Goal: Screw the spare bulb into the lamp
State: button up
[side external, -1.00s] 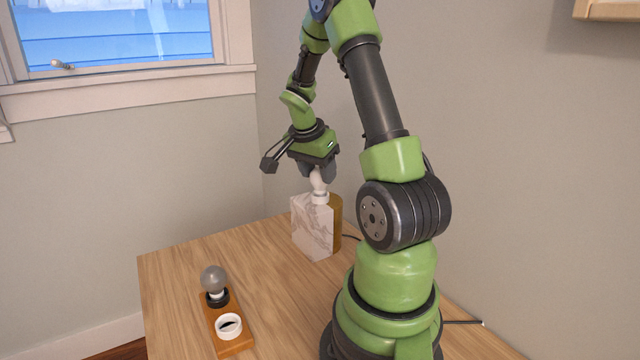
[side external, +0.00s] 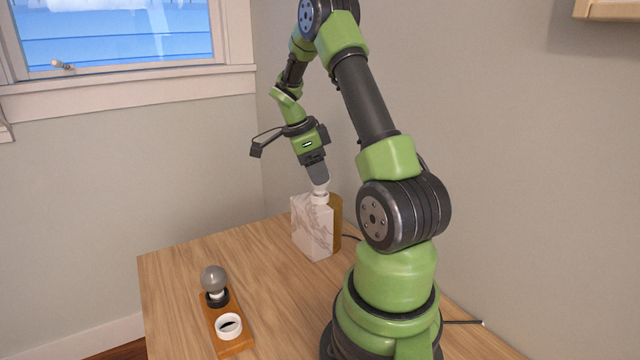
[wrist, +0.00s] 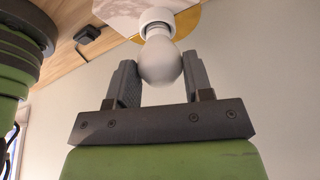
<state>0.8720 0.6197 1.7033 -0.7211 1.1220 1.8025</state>
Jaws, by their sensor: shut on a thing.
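A white round bulb (wrist: 160,62) sits between the two fingers of my gripper (wrist: 160,72), which is shut on it. Its neck meets the white socket (wrist: 157,18) of the lamp; whether the thread is engaged cannot be told. In the side external view my gripper (side external: 318,179) points down and tilts over the lamp (side external: 312,227), a block of white veined marble with a brass-coloured part. The fingers hide most of the bulb there. A grey bulb (side external: 214,279) stands upright in the black cup of a wooden holder (side external: 237,346).
The holder's white cup (side external: 229,326) is empty, near the table's front. The wooden table (side external: 185,270) is bare between holder and lamp. A dark cable (side external: 351,238) runs behind the lamp. Walls stand close behind the table.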

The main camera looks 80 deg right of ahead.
jog(key=m+y, duration=0.1)
jog(key=m, duration=0.4)
jog(key=shift+d+y, duration=0.2)
jog(key=shift+y, duration=0.2)
jog(key=m+y, duration=0.1)
jog(key=m, duration=0.2)
jog(key=m+y, duration=0.1)
jog(key=m, duration=0.2)
jog(key=shift+s+d, duration=0.1)
jog(key=shift+d, duration=0.05)
jog(key=m+t+y, duration=0.1)
jog(key=m, duration=0.4)
jog(key=shift+d, duration=0.1)
jog(key=o, duration=0.8)
